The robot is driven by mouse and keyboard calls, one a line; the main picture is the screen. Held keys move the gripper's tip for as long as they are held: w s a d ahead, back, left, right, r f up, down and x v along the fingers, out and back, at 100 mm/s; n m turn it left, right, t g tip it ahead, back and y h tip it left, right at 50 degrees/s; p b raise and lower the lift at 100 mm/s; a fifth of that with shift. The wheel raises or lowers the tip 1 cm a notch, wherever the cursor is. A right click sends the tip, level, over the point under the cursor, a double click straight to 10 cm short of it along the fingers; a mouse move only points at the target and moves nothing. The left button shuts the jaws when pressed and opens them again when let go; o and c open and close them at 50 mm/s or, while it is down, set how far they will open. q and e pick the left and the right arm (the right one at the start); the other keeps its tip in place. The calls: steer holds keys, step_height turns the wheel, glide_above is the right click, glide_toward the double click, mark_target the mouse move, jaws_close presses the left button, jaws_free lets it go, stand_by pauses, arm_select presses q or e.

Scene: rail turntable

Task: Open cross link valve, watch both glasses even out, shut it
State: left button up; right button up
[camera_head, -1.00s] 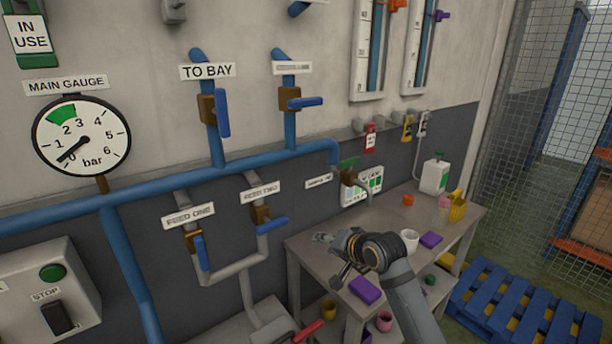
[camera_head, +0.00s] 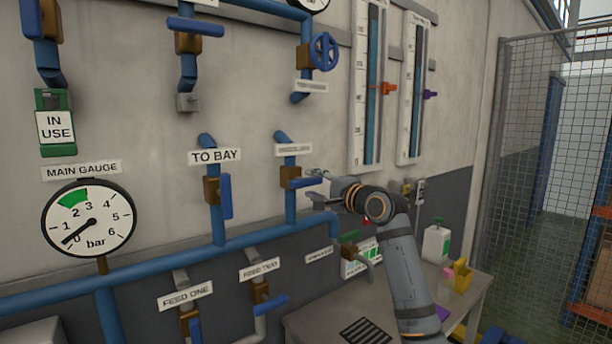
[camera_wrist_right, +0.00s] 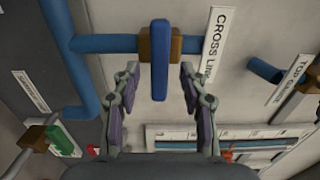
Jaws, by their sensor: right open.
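The cross link valve has a brown body (camera_head: 290,177) and a blue lever (camera_head: 303,183) that lies crosswise to its vertical blue pipe. In the right wrist view its lever (camera_wrist_right: 160,62) is near, beside the CROSS LINK label (camera_wrist_right: 214,45). My right gripper (camera_head: 317,187) is open at the lever's free end. In the wrist view the fingers (camera_wrist_right: 159,72) stand either side of the lever, apart from it. The two glasses are tall wall gauges: the left one (camera_head: 359,100) has an orange marker, the right one (camera_head: 404,100) a purple marker. My left gripper is out of view.
The TO BAY valve (camera_head: 211,190) is left of the cross link valve. A handwheel valve (camera_head: 324,52) sits above it. The feed valves (camera_head: 190,322) and main gauge (camera_head: 89,218) are lower left. A table (camera_head: 455,305) with a white jug (camera_head: 435,244) stands below right.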

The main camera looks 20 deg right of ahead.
mark_target(309, 184)
steer(key=p+x, duration=0.1)
steer(key=x, duration=0.2)
steer(key=shift+r, duration=0.1)
steer(key=shift+w+a, duration=0.15)
steer(key=shift+w, duration=0.25)
steer(key=shift+c, duration=0.5)
steer(key=shift+f, duration=0.2)
jaws_close()
